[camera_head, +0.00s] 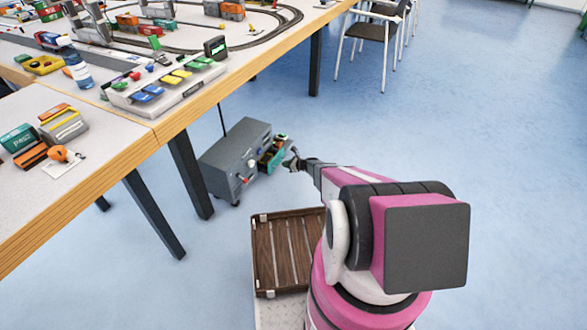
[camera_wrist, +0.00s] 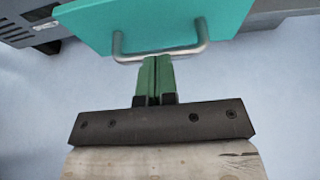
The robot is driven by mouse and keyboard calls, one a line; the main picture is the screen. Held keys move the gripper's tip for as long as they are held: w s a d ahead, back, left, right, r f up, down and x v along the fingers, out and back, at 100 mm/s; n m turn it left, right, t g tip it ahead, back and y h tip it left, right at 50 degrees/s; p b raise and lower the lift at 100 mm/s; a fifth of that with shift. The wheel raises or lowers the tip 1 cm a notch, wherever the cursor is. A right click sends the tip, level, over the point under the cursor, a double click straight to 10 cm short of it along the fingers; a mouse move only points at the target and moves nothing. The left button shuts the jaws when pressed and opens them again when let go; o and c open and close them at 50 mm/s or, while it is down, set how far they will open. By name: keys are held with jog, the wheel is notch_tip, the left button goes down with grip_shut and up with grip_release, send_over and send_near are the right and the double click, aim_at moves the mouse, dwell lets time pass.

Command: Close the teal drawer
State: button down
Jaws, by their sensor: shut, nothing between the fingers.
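The teal drawer (camera_head: 272,157) stands open, pulled out of the right side of a grey cabinet (camera_head: 237,145) under the table. Small coloured items lie inside it. In the wrist view the drawer's teal front (camera_wrist: 170,22) fills the top, with a metal bar handle (camera_wrist: 160,52) across it. My gripper (camera_head: 290,161) is in front of the drawer, at its right side. In the wrist view my gripper's green fingers (camera_wrist: 157,62) are together and empty, with their tips at the handle. I cannot tell whether they touch it.
A table (camera_head: 160,125) with model trains and a control panel (camera_head: 165,85) stands above and left of the cabinet. Its dark legs (camera_head: 190,175) stand close to the cabinet. A wooden slatted tray (camera_head: 288,255) is near my base. Open blue floor lies right.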

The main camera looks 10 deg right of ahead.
aim_at(277, 161)
jog(key=w+a, duration=0.4)
jog(key=a, duration=0.1)
jog(key=shift+w+a, duration=0.1)
jog(key=shift+a, duration=0.2)
jog(key=shift+s+d+f, duration=0.1)
jog(key=shift+s+d, duration=0.15)
jog(key=shift+d, duration=0.1)
jog(key=shift+s+d+f, duration=0.15)
jog(key=shift+s+d, duration=0.3)
jog(key=shift+d, duration=0.15)
jog(key=shift+s+d+f, duration=0.1)
jog(key=shift+s+d, duration=0.3)
jog(key=shift+d, duration=0.2)
jog(key=v, duration=1)
jog(key=s+a+r+n+g+h, duration=0.2)
jog(key=s+a+r+n+g, duration=0.1)
jog(key=s+r+n, duration=0.55)
jog(key=s+a+r+n+g+h, duration=0.1)
jog(key=s+a+r+n+g, duration=0.3)
jog(key=s+r, duration=0.8)
jog(key=s+d+r+n+h, duration=0.3)
jog(key=s+r+n, duration=0.3)
jog(key=s+r, duration=0.2)
jog(key=s+d+r+n+h, duration=0.4)
jog(key=s+r, duration=0.5)
jog(key=r, duration=0.3)
jog(key=shift+s+r+n+g+h, duration=0.25)
jog(key=shift+n+g+h, duration=0.25)
jog(key=shift+n, duration=0.75)
